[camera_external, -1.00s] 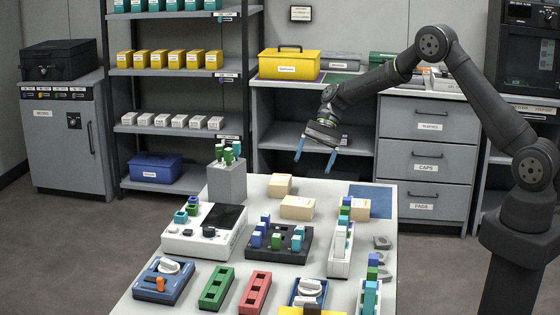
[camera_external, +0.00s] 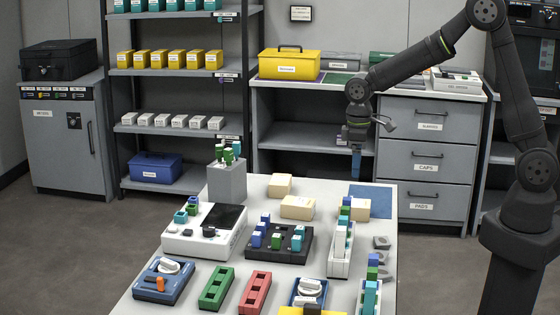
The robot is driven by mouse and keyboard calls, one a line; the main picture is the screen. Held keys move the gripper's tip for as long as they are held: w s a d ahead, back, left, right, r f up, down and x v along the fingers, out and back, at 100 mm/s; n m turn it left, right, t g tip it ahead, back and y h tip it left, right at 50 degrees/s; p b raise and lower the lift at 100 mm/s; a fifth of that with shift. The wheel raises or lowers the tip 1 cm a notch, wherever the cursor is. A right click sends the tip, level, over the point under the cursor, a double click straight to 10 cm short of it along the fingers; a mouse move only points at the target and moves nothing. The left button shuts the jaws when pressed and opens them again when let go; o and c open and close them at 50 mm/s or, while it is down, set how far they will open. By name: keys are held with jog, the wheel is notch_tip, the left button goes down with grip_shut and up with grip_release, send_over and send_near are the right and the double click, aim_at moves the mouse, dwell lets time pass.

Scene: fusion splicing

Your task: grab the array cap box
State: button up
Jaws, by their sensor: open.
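Three plain beige boxes stand on the table; I cannot tell which is the array cap box. One beige box (camera_external: 280,185) is at the back, a larger beige box (camera_external: 297,207) is just in front of it, and a third beige box (camera_external: 361,210) is at the right by the blue mat, partly hidden by coloured blocks. My gripper (camera_external: 356,174) is open and empty, with its blue fingers pointing down. It appears above the back right of the table, over the blue mat area in the picture. The fingers are seen nearly edge-on, so their gap is hidden.
A blue mat (camera_external: 381,200) lies at the table's back right corner. A tall white rack (camera_external: 340,262) with coloured blocks, a black block tray (camera_external: 285,255) and a white device (camera_external: 185,243) stand nearer. A grey stand (camera_external: 227,184) rises at the back left.

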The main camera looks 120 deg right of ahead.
aim_at(355, 203)
notch_tip(355, 203, down, 8)
jog(key=shift+w+a+f, duration=0.1)
jog(key=shift+a+f, duration=0.05)
jog(key=shift+f, duration=1.15)
jog(key=shift+a+f, duration=0.15)
jog(key=shift+f, duration=1.15)
jog(key=c, duration=1.1)
jog(key=shift+r, duration=0.1)
